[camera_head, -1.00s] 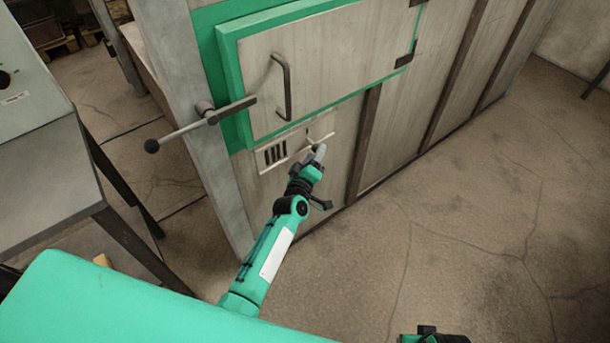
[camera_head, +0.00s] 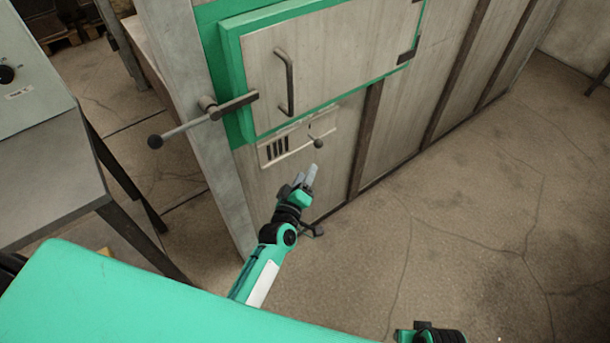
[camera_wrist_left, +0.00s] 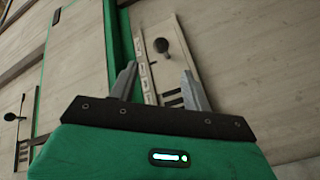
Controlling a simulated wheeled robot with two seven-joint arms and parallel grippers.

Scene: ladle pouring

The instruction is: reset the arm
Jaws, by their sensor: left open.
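My left arm reaches up from the bottom of the head view. Its gripper (camera_head: 307,177) is open and empty, just below a small lever with a dark round knob (camera_head: 318,143) on the cabinet's front. In the left wrist view the two grey fingers (camera_wrist_left: 160,88) stand apart, and the knob (camera_wrist_left: 161,45) shows beyond them, not touched. At the bottom right of the head view a green and black part of my body shows. My right gripper cannot be made out.
A large cabinet with a green-framed door (camera_head: 335,62) fills the back. A latch lever (camera_head: 205,118) sticks out at its left. A grey table (camera_head: 45,185) stands at the left. The floor (camera_head: 460,220) at the right is clear.

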